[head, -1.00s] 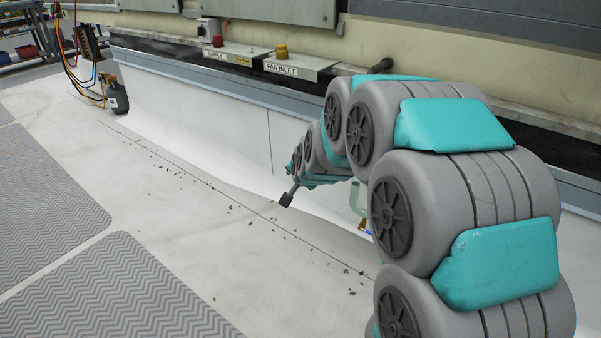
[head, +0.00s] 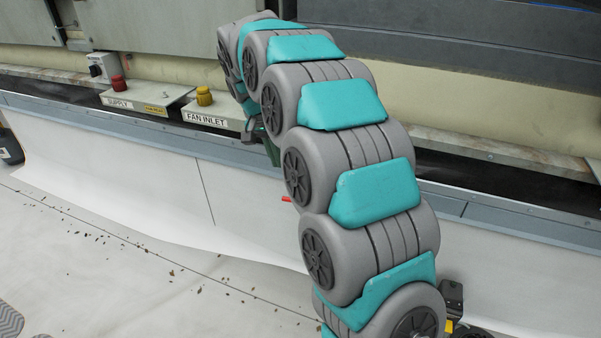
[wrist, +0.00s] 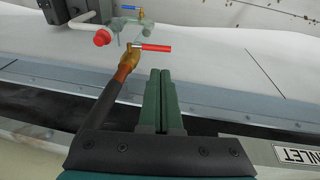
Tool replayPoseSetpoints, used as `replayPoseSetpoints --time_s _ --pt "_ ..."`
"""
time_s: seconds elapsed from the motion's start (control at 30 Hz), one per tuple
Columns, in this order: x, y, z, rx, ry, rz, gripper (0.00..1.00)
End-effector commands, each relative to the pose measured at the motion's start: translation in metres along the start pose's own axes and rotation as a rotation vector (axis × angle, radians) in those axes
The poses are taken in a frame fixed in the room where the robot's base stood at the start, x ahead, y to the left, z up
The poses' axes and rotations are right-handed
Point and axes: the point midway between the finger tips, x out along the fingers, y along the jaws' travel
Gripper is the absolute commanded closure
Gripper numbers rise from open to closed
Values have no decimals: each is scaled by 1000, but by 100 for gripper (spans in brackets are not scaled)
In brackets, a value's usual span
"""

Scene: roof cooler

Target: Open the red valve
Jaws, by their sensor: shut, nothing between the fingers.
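A dark pipe or hose (wrist: 100,112) runs from the brass body past my gripper's left side. On the wall ledge are the supply box with a red button (head: 119,84) and the fan inlet box with a yellow button (head: 204,96). Debris lies on the pale floor (head: 110,260).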

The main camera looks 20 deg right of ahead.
Motion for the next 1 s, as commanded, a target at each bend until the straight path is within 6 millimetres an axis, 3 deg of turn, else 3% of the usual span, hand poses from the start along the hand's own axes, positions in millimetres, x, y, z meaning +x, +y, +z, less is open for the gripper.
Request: replayPoseSetpoints --time_s 0.1,0.27,0.7,1.0 --pt "-3 2 1 2 -6 22 100" --pt "12 4 1 2 -7 24 100" --pt "97 5 2 2 -11 24 100" --pt "130 5 1 3 -5 20 100"
